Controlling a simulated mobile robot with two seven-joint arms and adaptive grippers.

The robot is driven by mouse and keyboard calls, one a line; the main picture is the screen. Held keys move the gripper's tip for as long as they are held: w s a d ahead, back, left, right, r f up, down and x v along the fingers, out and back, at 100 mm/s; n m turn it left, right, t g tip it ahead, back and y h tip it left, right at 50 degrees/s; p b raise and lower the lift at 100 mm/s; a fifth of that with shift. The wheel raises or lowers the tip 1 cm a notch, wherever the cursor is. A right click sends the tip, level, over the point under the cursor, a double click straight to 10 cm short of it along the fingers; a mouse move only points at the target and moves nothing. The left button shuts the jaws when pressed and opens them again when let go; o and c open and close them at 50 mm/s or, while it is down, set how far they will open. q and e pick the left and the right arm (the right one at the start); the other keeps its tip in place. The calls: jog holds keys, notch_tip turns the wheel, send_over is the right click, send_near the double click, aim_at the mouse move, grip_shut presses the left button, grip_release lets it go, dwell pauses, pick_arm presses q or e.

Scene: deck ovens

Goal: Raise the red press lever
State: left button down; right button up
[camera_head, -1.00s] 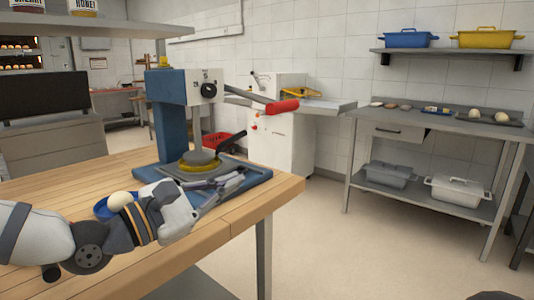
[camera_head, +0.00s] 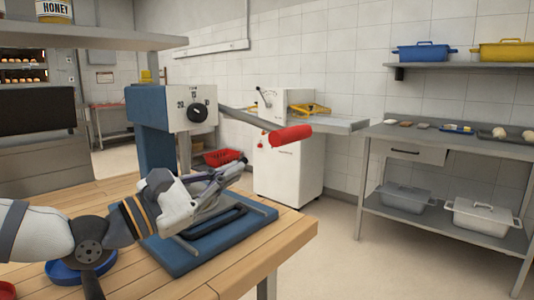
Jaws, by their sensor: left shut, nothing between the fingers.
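The press (camera_head: 157,140) stands on the wooden table, with a blue column, a white head with a black knob, and a blue base. Its lever ends in a red handle (camera_head: 290,136) that sticks out to the right and slopes slightly down. My left gripper (camera_head: 232,175) is shut and empty, above the press base and below and left of the red handle, apart from it. My left arm hides part of the base and what lies on it. My right gripper is not in view.
The wooden table (camera_head: 262,262) has free room at its front right. A blue dish (camera_head: 62,272) sits behind my arm at the left. A white cabinet machine (camera_head: 290,172) stands behind the lever. A steel bench (camera_head: 400,138) is at the right.

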pick_arm(q)
jog(key=x, duration=1)
jog(key=shift+d+r, duration=0.1)
